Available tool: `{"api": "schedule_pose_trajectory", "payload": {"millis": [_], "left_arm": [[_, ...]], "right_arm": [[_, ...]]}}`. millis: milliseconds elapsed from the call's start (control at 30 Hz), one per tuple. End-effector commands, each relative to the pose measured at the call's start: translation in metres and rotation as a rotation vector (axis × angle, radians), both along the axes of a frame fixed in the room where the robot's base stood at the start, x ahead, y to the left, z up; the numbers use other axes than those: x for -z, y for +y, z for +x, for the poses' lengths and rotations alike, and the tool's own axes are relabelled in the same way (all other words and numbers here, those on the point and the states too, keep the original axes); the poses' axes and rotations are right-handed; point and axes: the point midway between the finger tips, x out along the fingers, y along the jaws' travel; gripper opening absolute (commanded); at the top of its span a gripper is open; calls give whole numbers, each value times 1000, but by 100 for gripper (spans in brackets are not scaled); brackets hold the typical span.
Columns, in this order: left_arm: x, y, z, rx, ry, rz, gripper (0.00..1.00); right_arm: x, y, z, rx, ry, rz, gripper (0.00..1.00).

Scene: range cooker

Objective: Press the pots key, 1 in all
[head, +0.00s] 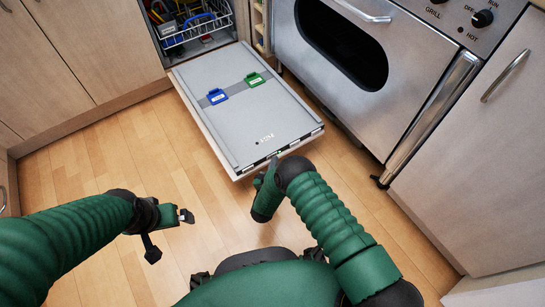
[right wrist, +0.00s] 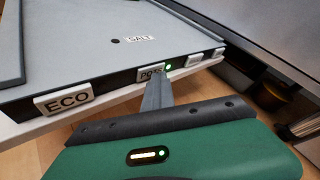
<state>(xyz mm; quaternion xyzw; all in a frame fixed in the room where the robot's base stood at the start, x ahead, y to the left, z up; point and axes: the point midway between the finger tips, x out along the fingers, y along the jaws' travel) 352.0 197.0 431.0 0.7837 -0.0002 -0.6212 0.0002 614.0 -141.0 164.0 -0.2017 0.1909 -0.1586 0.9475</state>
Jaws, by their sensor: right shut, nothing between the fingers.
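The open dishwasher door (head: 228,125) lies flat, with a row of keys along its front edge. In the right wrist view the pots key (right wrist: 146,75) is a pale key, its label partly covered by my finger. A green light (right wrist: 168,67) glows just right of it. My right gripper (head: 273,166) is shut and empty at the door's front edge. In the wrist view its fingertips (right wrist: 158,85) are at the pots key and seem to touch it. My left gripper (head: 171,232) is open and empty above the floor, away from the door.
The ECO key (right wrist: 67,101) is left of the pots key; two small keys (right wrist: 195,59) are to its right. The range cooker (head: 410,75) stands close on the right. Floor at left is clear.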

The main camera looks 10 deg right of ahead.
Motion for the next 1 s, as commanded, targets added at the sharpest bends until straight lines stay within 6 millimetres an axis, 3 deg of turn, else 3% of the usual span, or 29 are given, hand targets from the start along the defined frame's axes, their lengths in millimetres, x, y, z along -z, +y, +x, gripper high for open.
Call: {"api": "schedule_pose_trajectory", "payload": {"millis": [500, 1000], "left_arm": [[3, 0, 0, 0, 0, 0, 100], [-5, 0, 0, 0, 0, 0, 100]], "right_arm": [[-3, 2, 9, -5, -11, 1, 0], [-6, -1, 4, -4, -12, 2, 0]]}}
